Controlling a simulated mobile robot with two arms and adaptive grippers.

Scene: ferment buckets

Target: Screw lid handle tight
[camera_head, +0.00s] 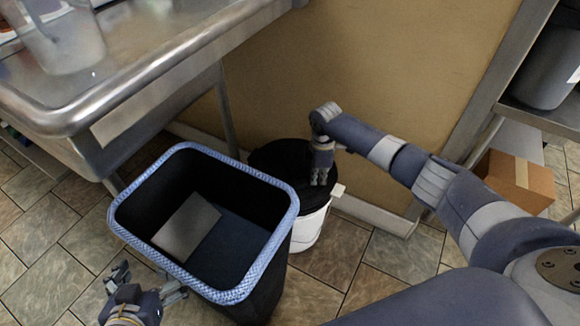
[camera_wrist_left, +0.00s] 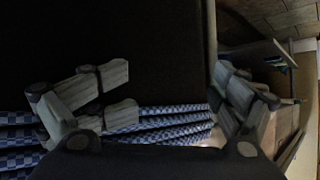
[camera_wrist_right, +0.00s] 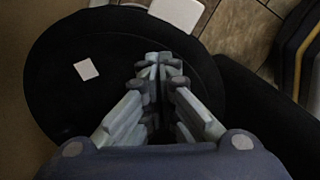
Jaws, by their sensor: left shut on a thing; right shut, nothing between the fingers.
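A white bucket (camera_head: 308,230) with a round black lid (camera_head: 272,158) stands on the floor by the wall. The lid fills much of the right wrist view (camera_wrist_right: 60,65), with a small white square (camera_wrist_right: 86,69) on it. My right gripper (camera_head: 319,182) points down over the lid, shut and empty; whether it touches the lid is unclear. I cannot make out a lid handle; the fingers cover part of the lid.
The open bin stands close in front of the bucket and holds a grey flat piece (camera_head: 187,225). A metal counter (camera_head: 150,75) is at upper left. A shelf with a dark bucket (camera_head: 545,70) and a cardboard box (camera_head: 520,180) are at right. Tiled floor is free right of the bucket.

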